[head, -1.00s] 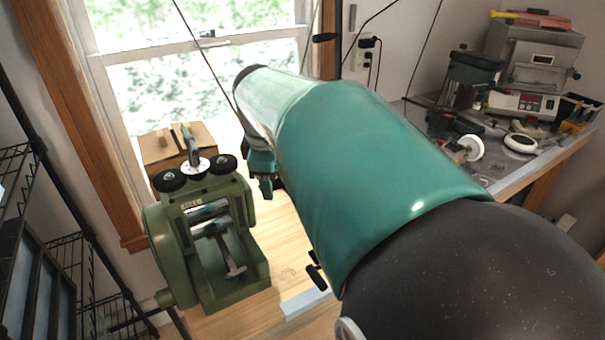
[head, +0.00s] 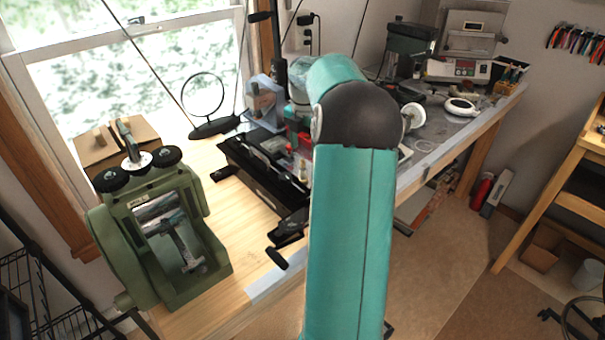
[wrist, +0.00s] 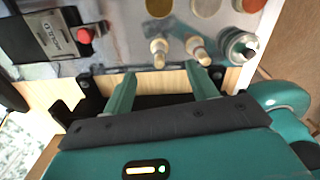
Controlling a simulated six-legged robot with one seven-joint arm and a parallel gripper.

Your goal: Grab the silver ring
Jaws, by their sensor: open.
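A thin pale ring (head: 423,146) lies flat on the grey bench top (head: 450,135), right of my arm's dark elbow in the head view. It is small, and I cannot tell for sure that it is the silver ring. My gripper (wrist: 162,80) is open in the wrist view, with its two teal fingers apart and nothing between them. Beyond the fingertips are two small brass-coloured pegs (wrist: 159,52). I make out no silver ring in the wrist view. In the head view my arm hides part of the bench, and the gripper is not clearly visible.
A green rolling mill (head: 165,235) stands at the left. A black hoop on a stand (head: 203,95) is near the window. A black machine (head: 262,175) is left of my arm. A white wheel (head: 412,115) and a round white-rimmed item (head: 460,107) are on the bench.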

